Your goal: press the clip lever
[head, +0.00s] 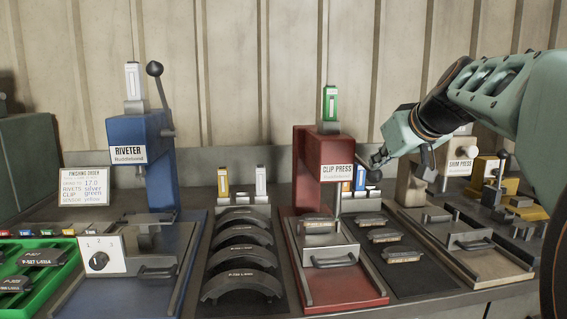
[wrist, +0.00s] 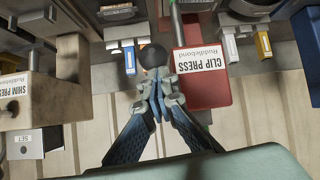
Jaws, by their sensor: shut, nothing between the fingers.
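The red clip press (head: 309,165) stands right of centre in the head view, its label facing front; it also shows upside down in the wrist view (wrist: 205,95). Its lever has a dark ball knob (head: 377,160), low at the press's right side. In the wrist view the knob (wrist: 152,55) lies just beyond my fingertips. My gripper (head: 386,151) is shut and empty, with its tips at or very near the knob; I cannot tell whether they touch. The lever's shaft is mostly hidden. A brake shoe (head: 318,226) sits in the press, under a green-marked cartridge (head: 330,104).
The blue riveter (head: 140,165) stands left, its ball lever raised. The shim press (head: 461,160) is close on the right, partly behind my arm. Brake shoes (head: 242,283) lie on a dark mat between the riveter and clip press. Coloured cartridges (head: 360,178) stand behind the clip press.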

